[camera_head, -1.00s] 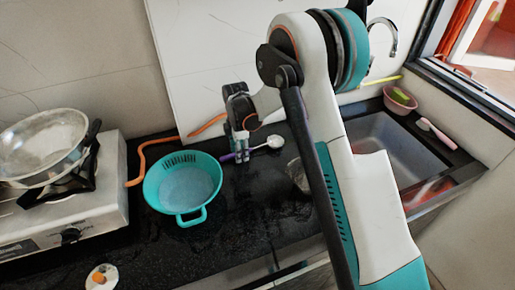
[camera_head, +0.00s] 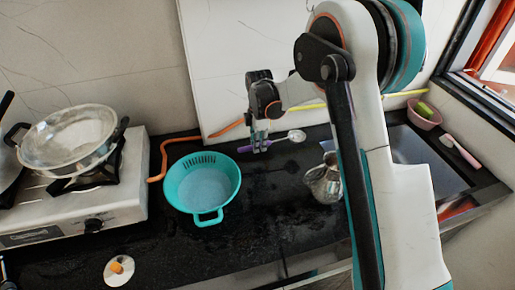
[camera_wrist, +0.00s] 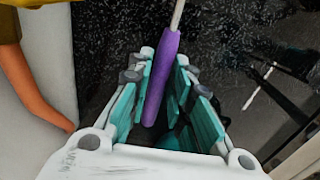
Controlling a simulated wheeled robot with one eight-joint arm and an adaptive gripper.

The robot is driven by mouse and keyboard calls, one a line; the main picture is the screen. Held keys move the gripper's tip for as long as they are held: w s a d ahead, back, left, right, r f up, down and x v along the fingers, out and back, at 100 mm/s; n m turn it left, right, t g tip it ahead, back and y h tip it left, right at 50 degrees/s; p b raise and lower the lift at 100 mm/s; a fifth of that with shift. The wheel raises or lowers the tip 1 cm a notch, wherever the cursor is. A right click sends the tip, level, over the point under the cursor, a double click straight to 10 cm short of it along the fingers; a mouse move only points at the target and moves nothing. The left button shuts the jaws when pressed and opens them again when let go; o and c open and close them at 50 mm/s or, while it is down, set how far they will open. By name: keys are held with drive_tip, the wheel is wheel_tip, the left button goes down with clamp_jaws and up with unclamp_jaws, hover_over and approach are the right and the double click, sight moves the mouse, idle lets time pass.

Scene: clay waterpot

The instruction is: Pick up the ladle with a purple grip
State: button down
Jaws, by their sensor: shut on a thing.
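The ladle has a purple grip (camera_head: 277,142) and a pale bowl (camera_head: 296,135), which points right at the back of the dark counter. My gripper (camera_head: 260,143) is at the grip, fingers pointing down. In the wrist view, the purple grip (camera_wrist: 162,75) runs lengthwise between the teal finger pads of my gripper (camera_wrist: 165,60), and a thin pale shaft leaves the top edge. The gripper is shut on the grip, though narrow gaps seem to show beside it. Whether the ladle touches the counter is unclear.
A teal colander (camera_head: 202,188) stands left of the ladle, with an orange hose (camera_head: 165,155) behind it. A stove (camera_head: 88,200) with a metal pan (camera_head: 68,138) is farther left. A silver jug (camera_head: 323,183) stands right, near my arm. A pink basin (camera_head: 424,115) is by the sink.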

wheel_tip(320, 180, up, 14)
drive_tip(key=p, duration=0.3)
drive_tip(key=shift+f, duration=0.15)
idle(0.5)
